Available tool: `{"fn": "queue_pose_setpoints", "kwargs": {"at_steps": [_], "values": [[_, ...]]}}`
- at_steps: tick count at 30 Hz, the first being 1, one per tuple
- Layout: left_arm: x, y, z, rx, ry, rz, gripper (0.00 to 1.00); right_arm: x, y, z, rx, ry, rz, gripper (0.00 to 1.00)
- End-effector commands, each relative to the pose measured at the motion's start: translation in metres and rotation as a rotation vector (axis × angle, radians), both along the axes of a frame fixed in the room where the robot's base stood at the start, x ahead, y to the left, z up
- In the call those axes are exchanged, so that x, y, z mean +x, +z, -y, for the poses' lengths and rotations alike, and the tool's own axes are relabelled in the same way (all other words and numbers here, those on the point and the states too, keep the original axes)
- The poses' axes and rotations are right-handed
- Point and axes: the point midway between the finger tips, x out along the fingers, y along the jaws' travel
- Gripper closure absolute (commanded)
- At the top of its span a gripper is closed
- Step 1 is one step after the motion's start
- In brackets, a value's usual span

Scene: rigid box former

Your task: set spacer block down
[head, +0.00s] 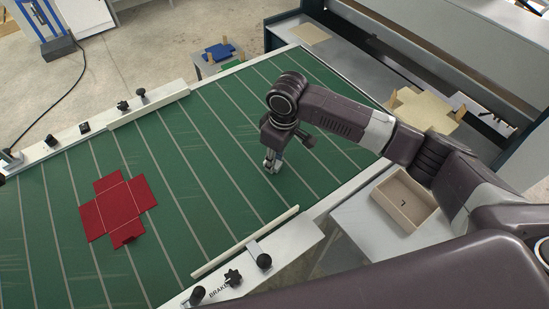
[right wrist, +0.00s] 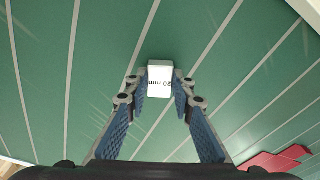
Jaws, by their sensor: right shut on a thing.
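The spacer block (right wrist: 160,77) is a small white block marked "20 mm". In the right wrist view it sits between the two fingertips of my right gripper (right wrist: 160,90), which is shut on it. In the head view my right gripper (head: 271,163) points down at the green striped belt table (head: 210,150), right of its middle. There the block is mostly hidden by the fingers. I cannot tell whether the block touches the green surface. My left gripper is not in view.
A red cross-shaped flat blank (head: 117,207) lies on the left of the green surface. A pale rail (head: 245,243) with black knobs runs along the near edge. A shallow tray (head: 404,200) stands on a side table at the right. The green surface around my gripper is clear.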

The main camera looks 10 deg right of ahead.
Motion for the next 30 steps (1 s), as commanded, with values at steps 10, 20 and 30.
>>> {"fn": "queue_pose_setpoints", "kwargs": {"at_steps": [10, 20, 30], "values": [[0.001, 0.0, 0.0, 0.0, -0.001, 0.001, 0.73, 0.0, -0.003, 0.0, 0.0, 0.0, 0.0, 0.6], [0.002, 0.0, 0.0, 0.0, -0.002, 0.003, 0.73, 0.001, 0.001, 0.0, 0.0, 0.0, 0.001, 0.6], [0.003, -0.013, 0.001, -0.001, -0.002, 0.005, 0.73, -0.003, 0.058, 0.005, 0.001, 0.002, 0.006, 0.6]]}}
